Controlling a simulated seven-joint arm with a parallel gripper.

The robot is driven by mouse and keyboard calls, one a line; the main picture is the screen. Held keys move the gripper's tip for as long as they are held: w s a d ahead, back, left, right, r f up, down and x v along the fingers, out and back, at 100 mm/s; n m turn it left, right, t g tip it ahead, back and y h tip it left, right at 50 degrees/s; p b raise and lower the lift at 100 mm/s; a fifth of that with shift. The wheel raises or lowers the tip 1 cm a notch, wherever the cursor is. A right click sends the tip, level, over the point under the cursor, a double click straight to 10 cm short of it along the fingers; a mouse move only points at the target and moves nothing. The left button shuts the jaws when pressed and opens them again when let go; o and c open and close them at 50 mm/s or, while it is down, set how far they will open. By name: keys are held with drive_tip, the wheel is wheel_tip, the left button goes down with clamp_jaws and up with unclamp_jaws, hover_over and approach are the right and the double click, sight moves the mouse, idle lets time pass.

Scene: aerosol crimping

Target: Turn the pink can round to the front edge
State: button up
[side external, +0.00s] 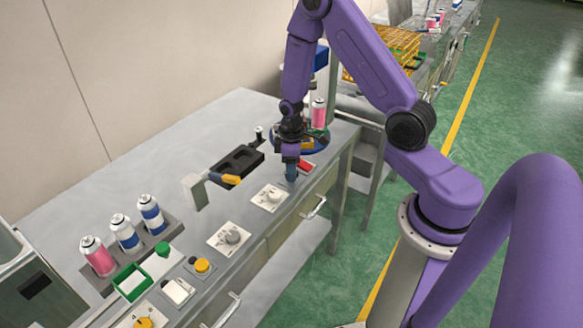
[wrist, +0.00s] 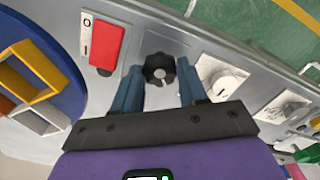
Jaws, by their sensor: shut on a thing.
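A pink can with a white top (side external: 318,113) stands upright on the blue round turntable (side external: 325,140) at the back right of the bench. The turntable also shows at the left of the wrist view (wrist: 74,70), with orange, yellow and white open dividers; no can shows there. A black lobed knob (wrist: 159,69) is on the grey panel between my fingers. My gripper (side external: 290,174) points down at the bench's front edge, its blue fingers shut on the knob from both sides. The knob is hidden in the side view.
A red switch (wrist: 106,47) is close beside the knob, with a white dial plate (wrist: 222,78) on the other side. Another pink can (side external: 97,256) stands with blue-white cans in the left rack.

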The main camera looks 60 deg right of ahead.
drive_tip(key=m, duration=0.4)
drive_tip(key=shift+m, duration=2.1)
drive_tip(key=o, duration=1.1)
drive_tip(key=shift+c, duration=0.2)
drive_tip(key=shift+r, duration=0.15)
wheel_tip(320, 180, up, 17)
drive_tip(key=shift+a+r, duration=0.1)
drive_tip(key=shift+r, duration=0.05)
